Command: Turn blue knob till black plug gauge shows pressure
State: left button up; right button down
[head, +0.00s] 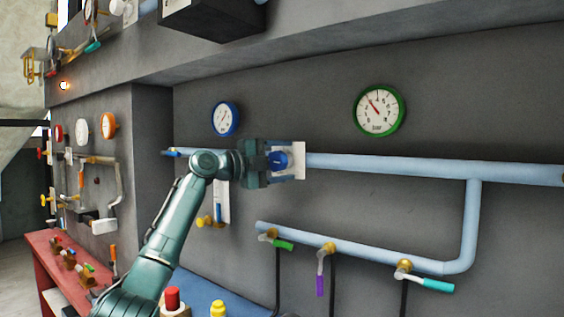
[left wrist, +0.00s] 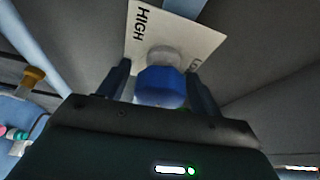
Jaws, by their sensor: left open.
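The blue knob (head: 277,161) sits in front of a white plate (head: 299,161) on the wall pipe. In the left wrist view the blue knob (left wrist: 160,87) lies between the two fingers, and the plate (left wrist: 205,40) behind it reads HIGH. My left gripper (head: 272,162) is open around the knob; I cannot tell whether either finger touches it. My right gripper is not in view. A blue-rimmed gauge (head: 224,118) and a green-rimmed gauge (head: 379,110) hang on the wall above. I cannot make out a black plug gauge.
A light blue pipe (head: 400,167) runs right along the wall. Below it a branch pipe carries green (head: 283,244), purple (head: 320,285) and teal (head: 438,285) handled valves. A red bench (head: 45,250) with small fittings stands at left. Red (head: 172,299) and yellow (head: 218,308) knobs are at the bottom.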

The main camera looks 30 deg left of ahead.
pick_arm(q)
jog(key=b+v, duration=0.4)
jog(key=v, duration=0.9)
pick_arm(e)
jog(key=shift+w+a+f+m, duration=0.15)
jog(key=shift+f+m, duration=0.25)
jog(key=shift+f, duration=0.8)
